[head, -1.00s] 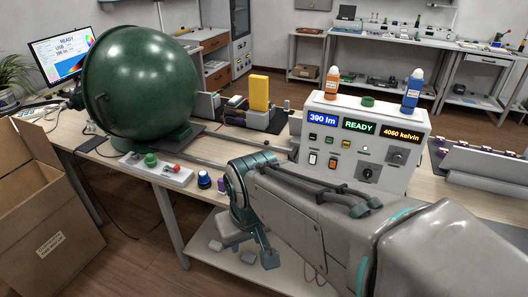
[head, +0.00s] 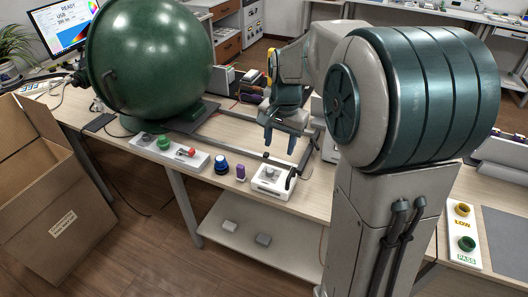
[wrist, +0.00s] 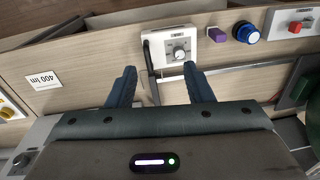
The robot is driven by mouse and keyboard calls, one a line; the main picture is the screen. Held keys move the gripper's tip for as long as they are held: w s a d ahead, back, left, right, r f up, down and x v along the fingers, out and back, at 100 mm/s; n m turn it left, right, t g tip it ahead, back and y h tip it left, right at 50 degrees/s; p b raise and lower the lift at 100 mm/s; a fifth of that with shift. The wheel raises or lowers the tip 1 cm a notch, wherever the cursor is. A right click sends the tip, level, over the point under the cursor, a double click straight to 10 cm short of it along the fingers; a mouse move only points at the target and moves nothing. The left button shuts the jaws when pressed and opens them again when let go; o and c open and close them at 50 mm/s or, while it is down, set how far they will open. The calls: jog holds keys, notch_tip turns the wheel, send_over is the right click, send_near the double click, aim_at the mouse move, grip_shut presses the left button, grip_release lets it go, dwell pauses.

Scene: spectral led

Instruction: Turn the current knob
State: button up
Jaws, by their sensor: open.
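A small white box (head: 272,181) with a round knob (head: 269,173) on top sits near the front edge of the table. In the wrist view the box (wrist: 163,52) shows at top centre, with its silver-grey knob (wrist: 180,55) and dial marks facing me. Its label is too small to read. My gripper (head: 280,139) is open and empty, fingers pointing down, above and behind the box. In the wrist view the fingertips of my gripper (wrist: 162,73) are spread wide, and the knob lies beyond the gap between them, apart from both.
A black lever or handle (wrist: 149,55) stands beside the knob. A purple piece (head: 240,172), a blue button (head: 221,163) and a white button strip (head: 168,152) lie to the left. The green sphere (head: 150,60) stands behind. My arm hides much of the right side.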

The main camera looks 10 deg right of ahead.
aim_at(270, 169)
jog(key=w+f+m+g, duration=0.1)
jog(key=w+f+m, duration=0.3)
jog(key=w, duration=0.5)
jog(key=shift+n, duration=0.3)
notch_tip(270, 169, down, 14)
jog(key=shift+p, duration=0.4)
jog(key=c, duration=1)
jog(key=shift+a, duration=0.15)
